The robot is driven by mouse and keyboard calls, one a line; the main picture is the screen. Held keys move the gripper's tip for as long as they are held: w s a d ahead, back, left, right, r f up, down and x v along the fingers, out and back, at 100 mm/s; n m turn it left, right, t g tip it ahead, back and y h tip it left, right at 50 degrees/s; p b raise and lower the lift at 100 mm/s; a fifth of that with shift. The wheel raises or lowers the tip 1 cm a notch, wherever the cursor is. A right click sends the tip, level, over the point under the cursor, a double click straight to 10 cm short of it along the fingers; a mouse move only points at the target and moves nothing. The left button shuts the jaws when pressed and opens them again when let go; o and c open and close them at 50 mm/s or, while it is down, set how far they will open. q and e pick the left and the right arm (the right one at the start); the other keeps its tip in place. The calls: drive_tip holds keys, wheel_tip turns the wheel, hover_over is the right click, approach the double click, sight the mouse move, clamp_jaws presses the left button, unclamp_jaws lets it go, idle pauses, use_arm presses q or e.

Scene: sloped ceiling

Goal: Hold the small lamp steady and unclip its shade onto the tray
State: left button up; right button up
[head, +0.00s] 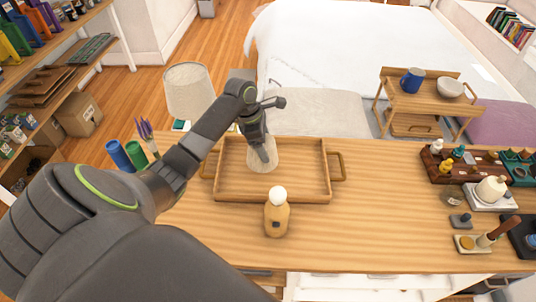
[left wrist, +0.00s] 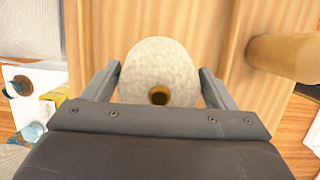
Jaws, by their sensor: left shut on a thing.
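The small lamp (head: 277,218) stands upright on the table in front of the tray, a tan wooden body with a bare white bulb on top. Its cream shade (head: 263,160) is apart from it, over the left-middle of the wooden tray (head: 312,190). My left gripper (head: 265,148) is shut on the shade from above. I cannot tell whether the shade touches the tray floor. In the left wrist view the speckled shade (left wrist: 160,68), with a brownish hole, sits between the two fingers (left wrist: 160,84). My right gripper is not in view.
Blue and green cylinders (head: 118,155) and a purple-topped item stand at the table's left. A larger lampshade (head: 188,90) rises behind. Boxed bottles (head: 455,165), a white candle-like item (head: 491,189) and small trays fill the right side. Table right of the lamp is clear.

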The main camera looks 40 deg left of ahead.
use_arm(q)
drive_tip(key=shift+a+x, duration=0.2)
drive_tip(key=shift+x, duration=0.65)
drive_tip(key=shift+f+p, duration=0.3)
drive_tip(key=shift+f, duration=1.6)
drive_tip(key=o, duration=1.1)
drive_tip(key=b+v, duration=0.2)
drive_tip(key=v, duration=1)
